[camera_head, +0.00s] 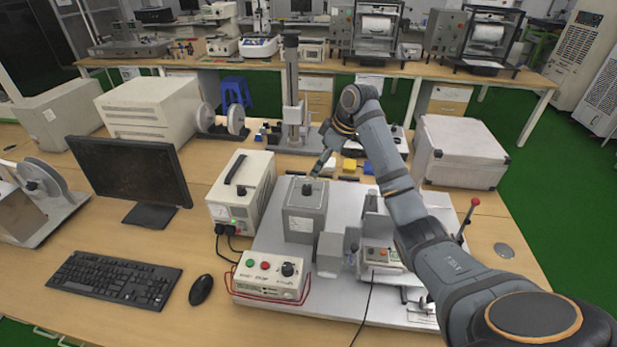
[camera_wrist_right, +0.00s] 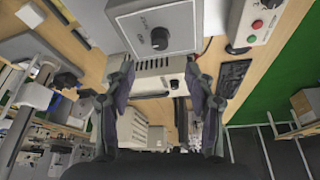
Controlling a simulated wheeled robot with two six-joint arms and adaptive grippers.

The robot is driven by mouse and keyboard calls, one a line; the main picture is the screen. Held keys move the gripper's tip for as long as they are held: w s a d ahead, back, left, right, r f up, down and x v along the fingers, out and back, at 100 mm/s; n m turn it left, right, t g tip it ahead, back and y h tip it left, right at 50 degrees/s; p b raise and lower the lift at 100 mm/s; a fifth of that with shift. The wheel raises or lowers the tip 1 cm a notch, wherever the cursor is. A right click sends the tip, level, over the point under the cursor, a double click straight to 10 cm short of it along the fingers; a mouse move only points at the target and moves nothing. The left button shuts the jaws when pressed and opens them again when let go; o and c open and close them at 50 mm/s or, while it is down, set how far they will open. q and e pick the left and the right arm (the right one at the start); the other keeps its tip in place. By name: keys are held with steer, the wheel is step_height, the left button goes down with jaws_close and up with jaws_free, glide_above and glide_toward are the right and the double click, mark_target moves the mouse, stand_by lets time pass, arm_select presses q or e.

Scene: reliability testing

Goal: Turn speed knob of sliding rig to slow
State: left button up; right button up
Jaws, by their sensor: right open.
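The sliding rig stands on a pale base plate (camera_head: 265,240) on the wooden table. A grey box (camera_head: 304,222) on it carries a black knob (camera_head: 307,189) on its top face. In the right wrist view the knob (camera_wrist_right: 159,38) sits on the grey box (camera_wrist_right: 185,25), with small markings too blurred to read. My right gripper (camera_head: 321,165) is behind and slightly above the knob in the head view. In the wrist view my right gripper (camera_wrist_right: 159,68) is open and empty, its fingers apart on either side below the knob, not touching it. My left gripper is out of view.
A control box (camera_head: 272,277) with red and green buttons and another black knob stands in front of the grey box. A white power unit (camera_head: 242,195) is close on the left. A clamp mechanism (camera_head: 378,255) and a red-tipped lever (camera_head: 468,218) lie to the right.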

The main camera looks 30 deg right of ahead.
mark_target(308, 187)
steer(key=p+x, duration=0.2)
steer(key=x, duration=0.7)
steer(key=shift+a+f, duration=0.1)
steer(key=shift+f, duration=0.3)
steer(key=shift+w+f, duration=0.1)
steer(key=shift+f, duration=0.1)
jaws_close()
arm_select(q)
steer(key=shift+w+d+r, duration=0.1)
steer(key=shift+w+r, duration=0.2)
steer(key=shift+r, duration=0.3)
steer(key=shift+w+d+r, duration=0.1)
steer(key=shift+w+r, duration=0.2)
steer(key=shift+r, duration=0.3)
